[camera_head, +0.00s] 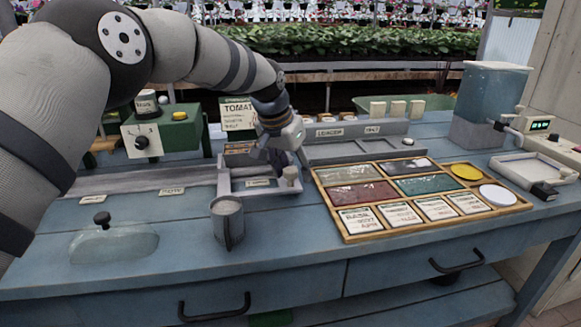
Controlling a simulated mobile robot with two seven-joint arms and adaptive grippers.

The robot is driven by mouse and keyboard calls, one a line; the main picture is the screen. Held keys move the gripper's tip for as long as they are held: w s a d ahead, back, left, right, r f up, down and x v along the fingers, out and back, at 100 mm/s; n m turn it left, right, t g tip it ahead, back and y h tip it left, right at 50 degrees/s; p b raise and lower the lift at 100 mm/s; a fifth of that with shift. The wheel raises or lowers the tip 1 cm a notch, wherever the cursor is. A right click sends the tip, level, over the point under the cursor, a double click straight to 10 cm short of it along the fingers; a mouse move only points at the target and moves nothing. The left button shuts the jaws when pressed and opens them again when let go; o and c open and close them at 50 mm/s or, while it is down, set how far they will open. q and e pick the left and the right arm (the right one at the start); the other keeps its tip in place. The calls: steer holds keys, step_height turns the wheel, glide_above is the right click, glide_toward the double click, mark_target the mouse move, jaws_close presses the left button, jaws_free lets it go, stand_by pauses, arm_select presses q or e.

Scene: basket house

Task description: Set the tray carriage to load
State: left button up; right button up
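The tray carriage (225,184) is a small grey tray at the right of a long grey rail (140,183). A pale knob (290,175) stands at its right front corner. Small label plates (172,191) lie along the rail's front; I cannot read them surely. My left gripper (279,166) points down over the carriage's right side, close behind the knob. Its dark fingers are small and partly hidden, so I cannot tell whether they touch the knob or are open. My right gripper is out of view.
A metal mug (228,222) stands just in front of the carriage. A wooden seed tray (345,228) lies to the right. A green box with a dial (160,137) stands behind the rail. A clear lidded dish (114,243) is at front left. A water dispenser (485,110) stands at back right.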

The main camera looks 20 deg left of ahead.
arm_select(q)
steer(key=shift+a+r, duration=0.1)
steer(key=shift+a, duration=0.05)
steer(key=shift+s+r, duration=0.15)
steer(key=shift+r, duration=0.2)
steer(key=v, duration=1.1)
steer(key=shift+s, duration=0.2)
